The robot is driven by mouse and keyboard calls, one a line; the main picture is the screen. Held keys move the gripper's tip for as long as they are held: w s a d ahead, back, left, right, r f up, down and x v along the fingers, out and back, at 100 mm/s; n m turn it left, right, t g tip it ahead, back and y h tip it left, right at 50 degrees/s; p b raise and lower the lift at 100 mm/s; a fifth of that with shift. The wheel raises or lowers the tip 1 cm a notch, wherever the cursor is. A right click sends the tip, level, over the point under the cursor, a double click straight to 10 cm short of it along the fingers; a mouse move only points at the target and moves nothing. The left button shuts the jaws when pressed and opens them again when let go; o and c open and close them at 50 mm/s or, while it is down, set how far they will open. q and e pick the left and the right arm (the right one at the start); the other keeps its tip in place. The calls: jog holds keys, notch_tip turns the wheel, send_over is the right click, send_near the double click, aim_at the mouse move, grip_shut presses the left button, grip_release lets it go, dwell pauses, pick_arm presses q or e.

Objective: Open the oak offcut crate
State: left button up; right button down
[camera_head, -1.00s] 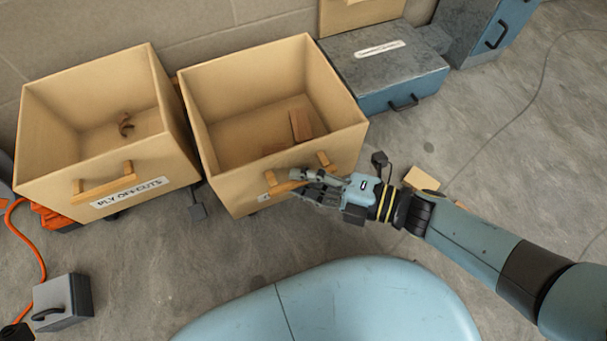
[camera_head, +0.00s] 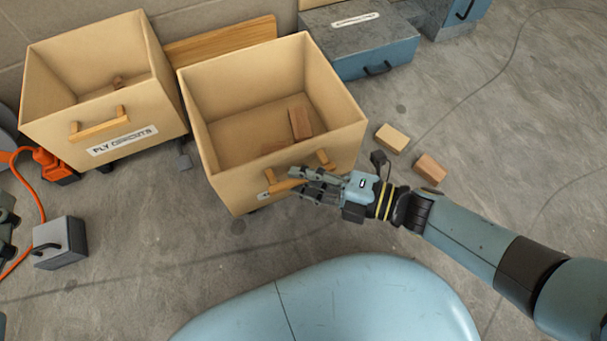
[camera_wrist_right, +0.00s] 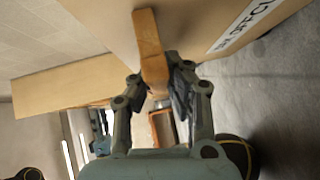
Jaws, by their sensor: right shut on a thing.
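The oak offcut crate (camera_head: 236,186) is an open-topped plywood box with a wooden bar handle (camera_head: 325,158) on its front. A brown block (camera_head: 300,123) stands inside it. My right gripper (camera_head: 300,185) is shut on the front handle, and my fingers cover part of the crate's label. In the right wrist view the handle (camera_wrist_right: 149,45) passes between my fingers (camera_wrist_right: 157,82), and a partly cut-off label (camera_wrist_right: 243,25) shows on the crate front (camera_wrist_right: 195,20).
The ply offcuts crate (camera_head: 160,110) stands close on the left. A wooden board (camera_head: 222,42) shows behind the oak crate. Two loose blocks, one pale (camera_head: 392,138) and one brown (camera_head: 430,168), lie to the right. A grey box (camera_head: 60,242) is at left.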

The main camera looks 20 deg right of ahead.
jog(key=shift+w+r, duration=0.15)
jog(key=shift+r, duration=0.05)
jog(key=c, duration=1.3)
grip_release()
jog(key=shift+f, duration=0.1)
jog(key=shift+c, duration=0.2)
jog(key=v, duration=1.2)
